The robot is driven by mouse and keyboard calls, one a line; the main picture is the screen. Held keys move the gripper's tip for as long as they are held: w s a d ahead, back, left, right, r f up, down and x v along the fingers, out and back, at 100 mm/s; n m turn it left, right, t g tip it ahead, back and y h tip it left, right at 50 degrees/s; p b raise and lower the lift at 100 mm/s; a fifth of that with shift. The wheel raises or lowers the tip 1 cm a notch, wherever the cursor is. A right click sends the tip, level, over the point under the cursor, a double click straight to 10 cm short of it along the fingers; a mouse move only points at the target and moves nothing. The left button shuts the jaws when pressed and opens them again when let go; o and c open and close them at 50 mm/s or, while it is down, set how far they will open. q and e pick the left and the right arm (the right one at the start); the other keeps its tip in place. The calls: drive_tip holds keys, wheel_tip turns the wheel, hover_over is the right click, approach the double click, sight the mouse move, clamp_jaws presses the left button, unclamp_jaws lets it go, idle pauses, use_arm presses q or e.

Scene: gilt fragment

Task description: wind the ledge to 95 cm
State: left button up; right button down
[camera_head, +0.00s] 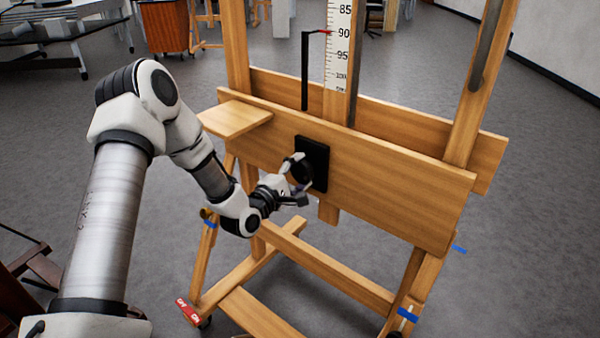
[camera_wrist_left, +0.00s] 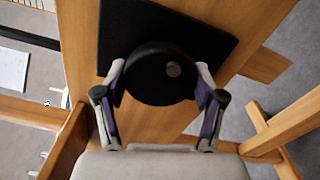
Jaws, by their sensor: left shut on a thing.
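The wooden easel stands ahead with its broad front board, the ledge (camera_head: 390,180), across the masts. A black plate (camera_head: 318,155) on the board carries a round black knob (camera_wrist_left: 160,75), which is mostly hidden by my fingers in the head view. My left gripper (camera_head: 297,174) is shut on the knob, with one finger on each side of its rim in the left wrist view. A white scale (camera_head: 340,60) on the middle mast reads 85 to 100 downward. The red pointer (camera_head: 324,31) on a black bracket (camera_head: 305,75) stands at about 90. My right gripper is out of view.
A small wooden shelf (camera_head: 235,118) juts out left of the plate, near my left arm. The easel's base has wooden beams (camera_head: 330,265) and a red OFF/ON tag (camera_head: 188,311) by a caster. A dark wooden frame stands at lower left. Grey floor lies open at right.

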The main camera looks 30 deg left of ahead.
use_arm(q)
drive_tip(key=m, duration=0.5)
drive_tip(key=shift+r, duration=0.1)
drive_tip(key=m+p, duration=0.1)
drive_tip(key=m, duration=0.5)
drive_tip(key=shift+r, duration=0.1)
drive_tip(key=m+p, duration=0.1)
drive_tip(key=m, duration=0.4)
drive_tip(key=shift+m+h, duration=0.3)
drive_tip(key=m+p, duration=0.2)
drive_tip(key=m, duration=0.2)
drive_tip(key=shift+d+r+m, duration=0.1)
drive_tip(key=shift+m, duration=0.2)
drive_tip(key=m+p, duration=0.2)
drive_tip(key=m, duration=0.2)
drive_tip(key=shift+m, duration=0.3)
drive_tip(key=m+p, duration=0.2)
drive_tip(key=m, duration=0.2)
drive_tip(key=shift+d+m+p, duration=0.1)
drive_tip(key=shift+m+p, duration=0.2)
drive_tip(key=m+p, duration=0.3)
drive_tip(key=m, duration=0.2)
drive_tip(key=shift+m+p, duration=1.1)
drive_tip(key=shift+m, duration=0.8)
drive_tip(key=shift+f, duration=0.2)
